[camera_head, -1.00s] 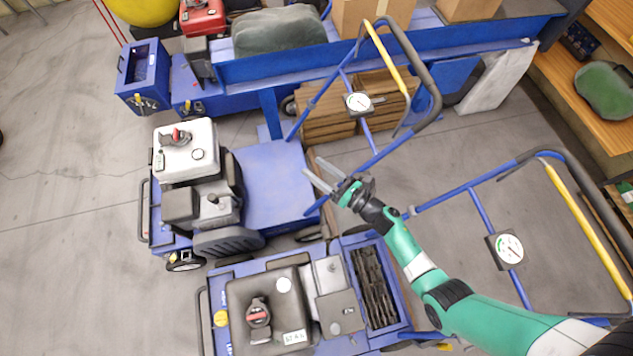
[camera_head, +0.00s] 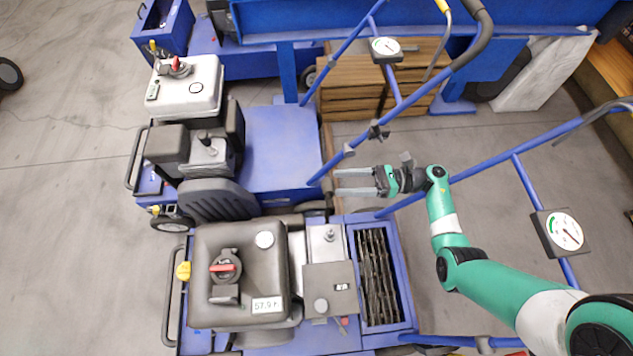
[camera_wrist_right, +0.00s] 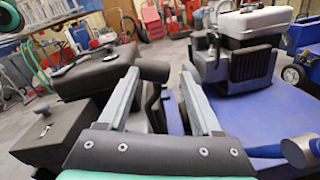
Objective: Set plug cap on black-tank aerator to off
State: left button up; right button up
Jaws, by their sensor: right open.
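The black-tank aerator (camera_head: 312,338) is the nearer blue machine in the head view. Its dark tank (camera_head: 240,262) carries a round plug cap (camera_head: 226,266) with a red bar across it, and a label at its front. My right gripper (camera_head: 340,182) is open and empty, above the gap between the two machines, right of and beyond the tank, apart from the cap. In the right wrist view, its two fingers (camera_wrist_right: 163,85) point forward, with dark engine parts to the left. My left gripper is out of view.
The white-tank aerator (camera_head: 282,150) stands just beyond, its white tank (camera_head: 186,92) having a similar red-barred cap (camera_head: 176,66). Blue handle bars with a gauge (camera_head: 560,231) lie near my right arm. Wooden crates (camera_head: 375,85) stand behind. Bare floor lies left.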

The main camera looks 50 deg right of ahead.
aim_at(322, 184)
jog(key=b+x, duration=0.1)
jog(key=x, duration=0.6)
jog(key=shift+w+a, duration=0.15)
jog(key=shift+a, duration=0.1)
grip_shut()
dwell(1.0)
